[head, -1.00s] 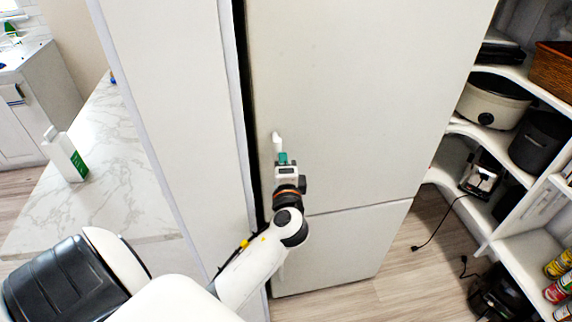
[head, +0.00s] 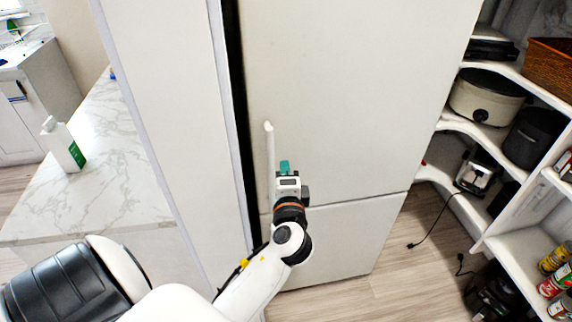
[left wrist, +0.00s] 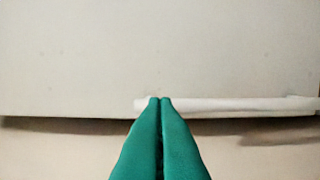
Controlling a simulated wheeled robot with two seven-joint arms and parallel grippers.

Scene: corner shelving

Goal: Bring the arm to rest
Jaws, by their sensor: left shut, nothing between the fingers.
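My left gripper (head: 285,168) is in front of the white fridge (head: 340,100), just right of its upright white handle (head: 269,150). In the left wrist view its green fingers (left wrist: 160,102) are together with nothing between them. The handle (left wrist: 230,103) runs right from the fingertips in that view, against the pale door (left wrist: 160,50). I cannot tell whether the fingertips touch the handle. My left arm reaches up from the bottom of the head view with its elbow bent. My right gripper is not in view.
A marble counter (head: 95,190) with a white and green bottle (head: 62,145) stands at the left. Corner shelves (head: 515,245) at the right hold a slow cooker (head: 487,97), a dark pot (head: 535,138), a basket (head: 550,70) and cans. Bare floor (head: 400,255) lies between fridge and shelves.

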